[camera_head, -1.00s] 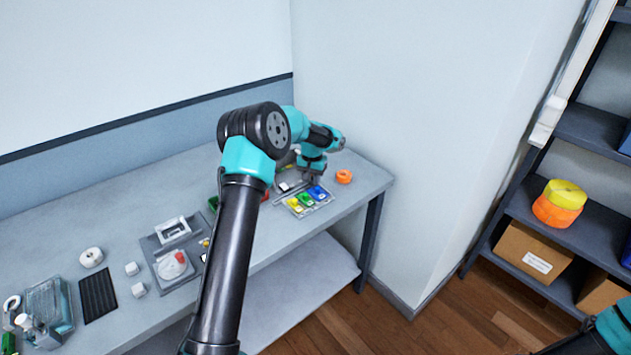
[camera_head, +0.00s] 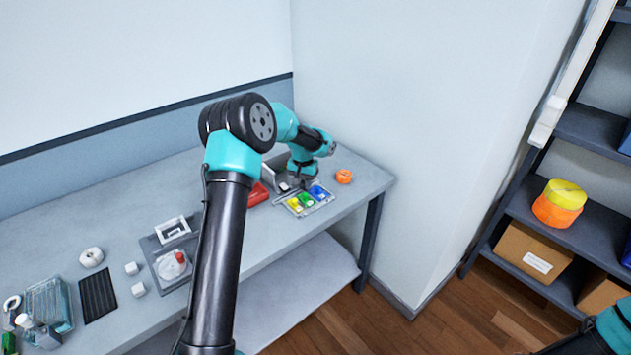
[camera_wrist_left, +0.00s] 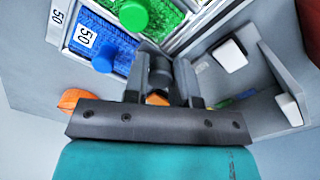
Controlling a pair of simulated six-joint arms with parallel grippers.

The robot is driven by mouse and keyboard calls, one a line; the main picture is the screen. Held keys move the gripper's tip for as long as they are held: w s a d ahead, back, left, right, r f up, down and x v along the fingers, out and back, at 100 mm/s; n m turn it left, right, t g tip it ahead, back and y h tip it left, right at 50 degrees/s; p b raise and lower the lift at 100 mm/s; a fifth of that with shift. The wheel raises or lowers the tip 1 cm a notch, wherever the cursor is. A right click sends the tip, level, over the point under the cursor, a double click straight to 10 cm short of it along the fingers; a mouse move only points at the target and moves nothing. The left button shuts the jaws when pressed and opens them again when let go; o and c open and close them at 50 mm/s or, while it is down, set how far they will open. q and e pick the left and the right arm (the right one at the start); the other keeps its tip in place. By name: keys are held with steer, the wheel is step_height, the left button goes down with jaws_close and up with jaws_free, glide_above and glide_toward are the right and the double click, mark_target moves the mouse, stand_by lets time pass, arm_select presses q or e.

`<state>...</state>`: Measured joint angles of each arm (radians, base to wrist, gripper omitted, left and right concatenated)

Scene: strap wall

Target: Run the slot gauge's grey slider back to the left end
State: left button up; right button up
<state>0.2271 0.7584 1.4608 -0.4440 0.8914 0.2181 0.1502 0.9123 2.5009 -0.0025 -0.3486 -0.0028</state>
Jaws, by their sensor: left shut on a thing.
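My left gripper (camera_head: 301,183) is low over the bench, behind the tray of coloured bins. In the left wrist view, its two fingers (camera_wrist_left: 161,88) are shut on a small dark grey piece, which appears to be the slider (camera_wrist_left: 160,68). The slot gauge is mostly hidden by the gripper in both views. I cannot tell where along the slot the slider stands. My right gripper is out of view.
The bin tray (camera_head: 318,208) with yellow, green and blue bins stands right in front of the gripper. An orange ring (camera_head: 344,176) lies to the right and a red object (camera_head: 257,195) to the left. A grey holder with a white block (camera_wrist_left: 230,55) is close by.

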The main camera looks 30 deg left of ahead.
mark_target(276, 203)
arm_select(q)
steer(key=shift+s+a, duration=0.7)
steer(key=shift+s, duration=1.1)
steer(key=shift+s+a, duration=0.65)
steer(key=shift+s, duration=1.2)
steer(key=shift+s+a, duration=0.7)
steer(key=shift+s, duration=1.1)
steer(key=o, duration=0.6)
steer(key=shift+s, duration=0.1)
steer(key=shift+c, duration=0.2)
steer(key=shift+r, duration=0.1)
steer(key=shift+r, duration=2.9)
